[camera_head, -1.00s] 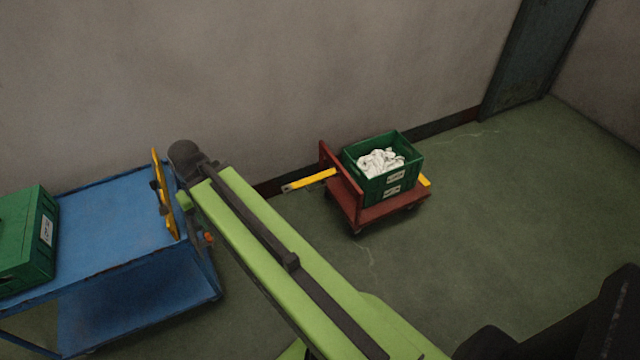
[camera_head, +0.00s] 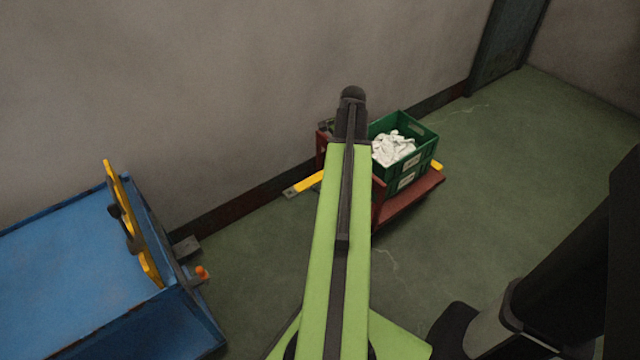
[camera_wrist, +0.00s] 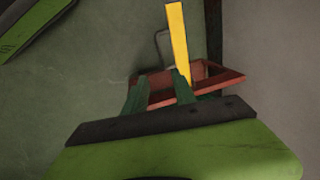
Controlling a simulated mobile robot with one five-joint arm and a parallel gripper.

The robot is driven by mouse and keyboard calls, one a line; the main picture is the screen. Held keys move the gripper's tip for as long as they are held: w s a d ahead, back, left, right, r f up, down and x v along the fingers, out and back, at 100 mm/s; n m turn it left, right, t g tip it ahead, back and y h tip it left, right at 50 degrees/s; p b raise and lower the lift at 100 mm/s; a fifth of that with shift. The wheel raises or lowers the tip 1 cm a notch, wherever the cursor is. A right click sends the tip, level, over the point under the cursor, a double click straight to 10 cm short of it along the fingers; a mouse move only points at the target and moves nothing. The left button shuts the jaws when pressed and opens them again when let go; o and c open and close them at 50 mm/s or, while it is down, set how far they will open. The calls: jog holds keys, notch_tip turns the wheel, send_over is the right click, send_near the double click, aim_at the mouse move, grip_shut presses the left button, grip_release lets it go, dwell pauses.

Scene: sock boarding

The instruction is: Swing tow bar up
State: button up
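A yellow tow bar (camera_head: 305,184) sticks out low from the left side of the red cart (camera_head: 408,203), and my arm covers part of that side. In the wrist view the yellow bar (camera_wrist: 177,42) stretches from the red frame (camera_wrist: 218,82) toward the top of the picture. My gripper (camera_wrist: 158,84) has its two green fingers apart with nothing held. The right fingertip is close to the lower end of the bar in the picture; I cannot tell whether they touch. In the head view my arm hides most of the gripper.
A green crate (camera_head: 424,145) of white socks (camera_head: 392,149) sits on the red cart. A blue trolley (camera_head: 60,265) with an upright yellow bar (camera_head: 133,220) stands at left. The wall runs close behind the red cart. Floor to its right is clear.

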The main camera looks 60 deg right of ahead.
jog(key=w+d+f+b, duration=0.1)
jog(key=w+f+b, duration=0.2)
jog(key=f+b, duration=1.4)
jog(key=shift+d, duration=0.1)
grip_shut()
jog(key=shift+s, duration=0.1)
dwell(0.4)
